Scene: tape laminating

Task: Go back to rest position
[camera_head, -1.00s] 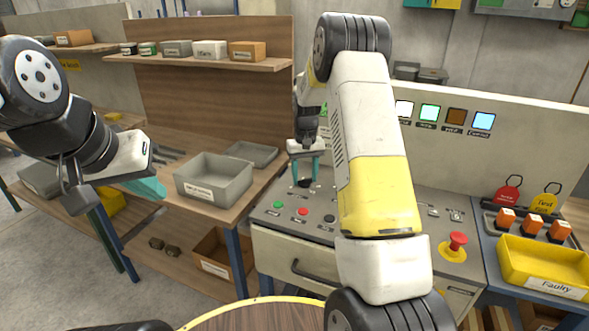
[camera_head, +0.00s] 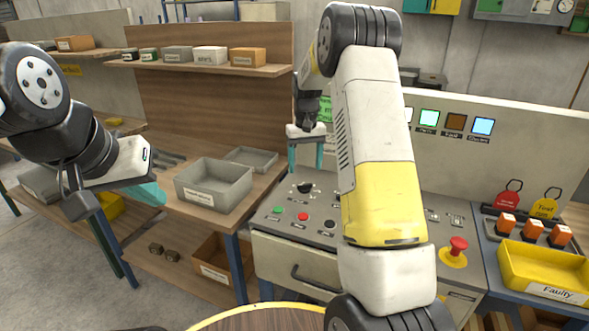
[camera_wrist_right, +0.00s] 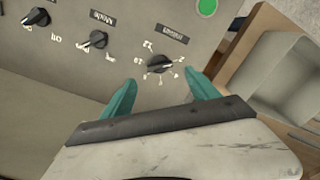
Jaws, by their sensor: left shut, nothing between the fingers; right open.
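My right gripper (camera_head: 305,155) hangs above the left part of the control panel (camera_head: 330,205), its two teal fingers apart and empty. In the right wrist view the open fingers (camera_wrist_right: 157,100) point toward a black rotary knob (camera_wrist_right: 160,63) on the panel, with a gap between fingers and knob. That knob also shows in the head view (camera_head: 305,187), below the gripper. My left gripper (camera_head: 152,193) is at the left, in front of the wooden shelf bench, with its teal fingers together and nothing held.
A grey bin (camera_head: 213,190) stands on the bench between the grippers. The panel also carries buttons and a red emergency stop (camera_head: 458,245). A yellow "Faulty" bin (camera_head: 545,272) is at right. A round wooden table (camera_head: 260,318) is at the front edge.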

